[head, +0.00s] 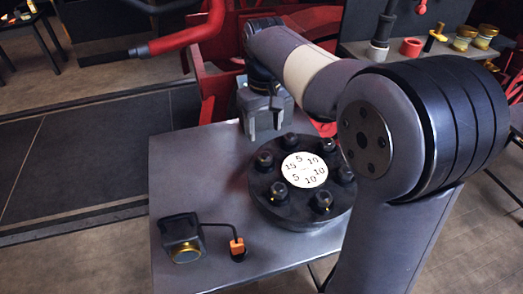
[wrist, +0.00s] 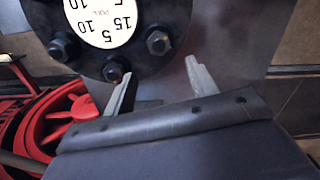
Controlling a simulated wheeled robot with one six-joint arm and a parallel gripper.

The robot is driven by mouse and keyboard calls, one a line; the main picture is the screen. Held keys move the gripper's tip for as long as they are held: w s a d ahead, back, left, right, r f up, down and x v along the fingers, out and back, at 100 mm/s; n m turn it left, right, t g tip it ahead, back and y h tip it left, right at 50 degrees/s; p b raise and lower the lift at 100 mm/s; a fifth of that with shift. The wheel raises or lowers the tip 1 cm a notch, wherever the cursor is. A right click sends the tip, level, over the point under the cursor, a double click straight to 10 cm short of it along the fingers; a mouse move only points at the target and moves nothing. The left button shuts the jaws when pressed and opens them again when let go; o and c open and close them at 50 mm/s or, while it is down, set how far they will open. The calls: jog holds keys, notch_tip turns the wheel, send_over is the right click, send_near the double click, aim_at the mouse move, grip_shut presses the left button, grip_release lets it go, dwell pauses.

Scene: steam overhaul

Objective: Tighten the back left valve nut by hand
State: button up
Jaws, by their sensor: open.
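The round dark valve cover (head: 262,200) lies on the grey table, with several dark nuts around a white numbered label (head: 304,170). The left nut toward the back (head: 264,159) shows a hex head in the wrist view (wrist: 158,42); another nut (head: 290,140) sits at the rear edge, also in the wrist view (wrist: 114,70). My gripper (head: 264,137) points down just behind and above the cover's back left edge. In the wrist view its two fingers (wrist: 160,80) are apart and empty, with the hex nut beyond the gap. I see no contact with any nut.
A small black device with a brass face (head: 183,238) stands on the grey table (head: 185,170), cabled to an orange-and-black piece (head: 237,248). Red machinery (head: 215,85) rises behind the table. A shelf with jars (head: 463,40) is at the back right.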

aim_at(264, 154)
notch_tip(264, 154, down, 9)
dwell(0.3)
jog(key=shift+c, duration=0.4)
jog(key=c, duration=0.9)
